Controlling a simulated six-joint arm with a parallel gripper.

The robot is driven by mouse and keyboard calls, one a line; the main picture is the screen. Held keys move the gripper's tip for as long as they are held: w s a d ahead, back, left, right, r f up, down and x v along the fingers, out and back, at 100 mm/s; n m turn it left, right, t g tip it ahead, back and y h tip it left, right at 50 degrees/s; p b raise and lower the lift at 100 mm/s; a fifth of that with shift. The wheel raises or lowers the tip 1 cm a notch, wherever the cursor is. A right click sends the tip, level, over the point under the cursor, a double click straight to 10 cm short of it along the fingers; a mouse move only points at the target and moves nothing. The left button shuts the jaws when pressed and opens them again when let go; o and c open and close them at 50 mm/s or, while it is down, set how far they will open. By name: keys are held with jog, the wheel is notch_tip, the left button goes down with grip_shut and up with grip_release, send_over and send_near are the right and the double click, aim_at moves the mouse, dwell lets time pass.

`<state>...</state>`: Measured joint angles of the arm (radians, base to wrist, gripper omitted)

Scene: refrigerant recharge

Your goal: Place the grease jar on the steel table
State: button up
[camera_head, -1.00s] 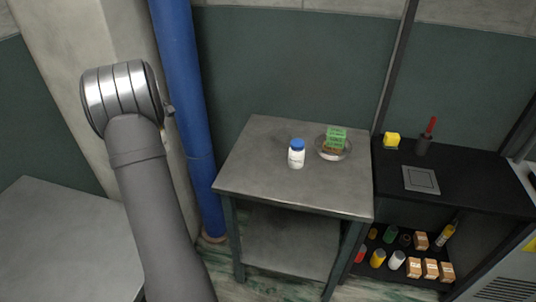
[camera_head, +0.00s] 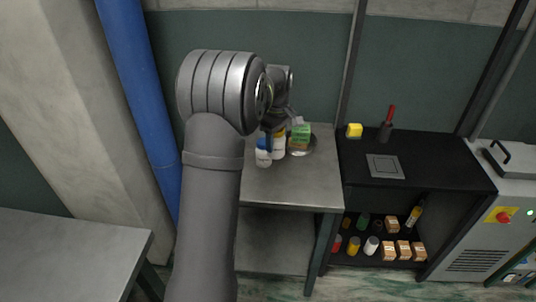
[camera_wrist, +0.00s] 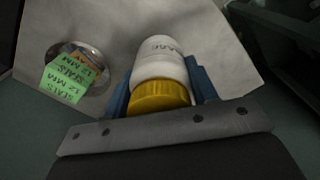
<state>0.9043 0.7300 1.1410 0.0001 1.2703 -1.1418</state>
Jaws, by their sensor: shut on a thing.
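The grease jar is white with a yellow lid; it shows in the wrist view (camera_wrist: 160,72) between the two blue fingers of my gripper (camera_wrist: 162,88). My gripper is shut on it. In the head view the jar (camera_head: 279,147) shows partly below my gripper (camera_head: 274,136), over the back left of the steel table (camera_head: 295,184). I cannot tell whether its base touches the tabletop. The jar's lettering faces the wrist camera.
A round dish (camera_head: 303,152) with a green labelled box (camera_head: 300,132) is close on the right. The table's front is clear. A black shelf unit (camera_head: 430,172) stands to the right.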

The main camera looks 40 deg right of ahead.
jog(key=s+d+m, duration=0.1)
jog(key=s+d, duration=0.3)
jog(key=s, duration=0.4)
jog(key=s+d+m, duration=0.2)
jog(key=s+d, duration=0.2)
jog(key=s, duration=0.4)
jog(key=shift+w+a+f, duration=0.15)
jog(key=shift+w+f, duration=5.4)
jog(key=shift+f, duration=0.15)
jog(key=o, duration=0.8)
jog(key=shift+f, duration=0.2)
jog(key=shift+c, duration=0.2)
jog(key=o, duration=0.4)
jog(key=shift+r, duration=0.15)
